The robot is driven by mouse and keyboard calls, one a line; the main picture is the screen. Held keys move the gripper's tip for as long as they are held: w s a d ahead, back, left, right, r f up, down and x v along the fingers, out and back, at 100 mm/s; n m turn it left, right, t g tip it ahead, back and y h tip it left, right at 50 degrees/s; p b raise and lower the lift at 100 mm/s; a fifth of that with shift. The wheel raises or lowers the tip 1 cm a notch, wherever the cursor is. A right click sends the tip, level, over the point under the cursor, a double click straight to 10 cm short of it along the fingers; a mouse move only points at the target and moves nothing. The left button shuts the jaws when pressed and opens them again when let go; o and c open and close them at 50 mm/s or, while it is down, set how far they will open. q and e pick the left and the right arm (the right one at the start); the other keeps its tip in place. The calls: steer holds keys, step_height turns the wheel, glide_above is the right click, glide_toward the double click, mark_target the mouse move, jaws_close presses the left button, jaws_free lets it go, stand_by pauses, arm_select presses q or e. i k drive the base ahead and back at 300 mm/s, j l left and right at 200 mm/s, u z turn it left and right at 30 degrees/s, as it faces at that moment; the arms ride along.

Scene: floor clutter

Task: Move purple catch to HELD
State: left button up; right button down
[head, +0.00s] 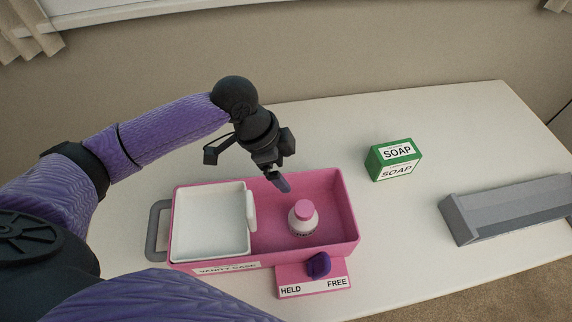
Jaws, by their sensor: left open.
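A pink vanity case (352,228) stands on the white table. On its front is a pink plate (315,278) labelled HELD at the left and FREE at the right. The purple catch (318,265) is a rounded knob on that plate, right of its middle and nearer the FREE side. My left gripper (284,186) hangs over the back of the case's open right part, behind and apart from the catch. It is open, with no object seen in it. My right gripper is not in view.
A white tray (209,222) fills the case's left part. A white bottle with a pink cap (303,216) stands in the right part. A green soap box (393,160) and a grey bar-like object (505,210) are on the table at right. The table's back right is clear.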

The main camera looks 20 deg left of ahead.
mark_target(319, 266)
steer(key=k, duration=1.5)
